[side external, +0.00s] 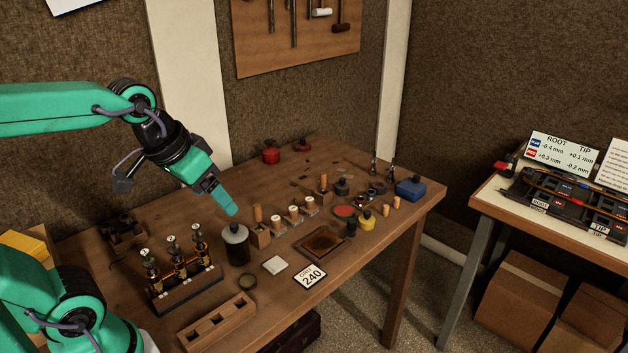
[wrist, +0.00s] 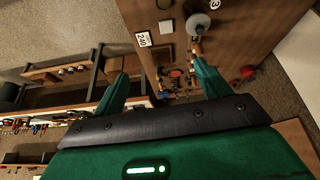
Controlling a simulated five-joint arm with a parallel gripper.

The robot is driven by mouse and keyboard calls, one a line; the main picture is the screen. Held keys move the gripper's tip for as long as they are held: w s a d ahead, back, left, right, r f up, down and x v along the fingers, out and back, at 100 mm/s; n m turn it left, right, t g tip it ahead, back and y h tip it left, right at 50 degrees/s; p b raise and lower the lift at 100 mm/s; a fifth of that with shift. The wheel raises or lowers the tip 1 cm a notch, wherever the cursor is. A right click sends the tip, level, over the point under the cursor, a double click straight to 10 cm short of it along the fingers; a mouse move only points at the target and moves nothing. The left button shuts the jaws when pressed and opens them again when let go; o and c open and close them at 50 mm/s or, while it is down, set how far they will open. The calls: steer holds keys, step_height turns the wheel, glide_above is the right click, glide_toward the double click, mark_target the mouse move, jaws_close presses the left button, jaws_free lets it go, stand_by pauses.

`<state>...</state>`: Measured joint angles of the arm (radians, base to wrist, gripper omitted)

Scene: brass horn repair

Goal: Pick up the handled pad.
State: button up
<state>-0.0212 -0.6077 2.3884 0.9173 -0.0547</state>
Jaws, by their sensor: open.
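My gripper (side external: 224,205) is above the workbench, pointing down to the right, near the dark bottle with a grey top (side external: 236,244). In the wrist view my gripper (wrist: 158,84) has its two fingers wide apart, with nothing held between them. A small brown block with an upright orange-brown handle (side external: 258,218) stands just right of the bottle; it looks like the handled pad, but I cannot be sure. A similar upright handle (side external: 323,184) stands farther back. In the wrist view an orange handle (wrist: 197,48) shows beside the right finger, partly hidden.
A white card reading GRIT 240 (side external: 310,277), a pale square (side external: 275,265) and a brown tray (side external: 322,236) lie in front. A rack of valves (side external: 187,288) and a slotted wooden block (side external: 217,322) stand left. Several small blocks and jars crowd the bench's middle.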

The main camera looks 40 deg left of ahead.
steer(key=w+a+n+g, duration=0.1)
steer(key=w+a+n, duration=0.1)
steer(key=w, duration=0.8)
steer(key=n+g, duration=0.4)
steer(key=n, duration=0.2)
glide_above(293, 208)
steer(key=f, duration=1)
steer(key=d+f, duration=0.1)
steer(key=f, duration=0.5)
steer(key=shift+s, duration=0.1)
steer(key=shift+w+a+f, duration=0.25)
steer(key=shift+f, duration=0.4)
steer(key=shift+s+a+f, duration=0.1)
steer(key=shift+f, duration=1.85)
steer(key=shift+s+a+f, duration=0.1)
steer(key=shift+f, duration=1.85)
steer(key=c, duration=1)
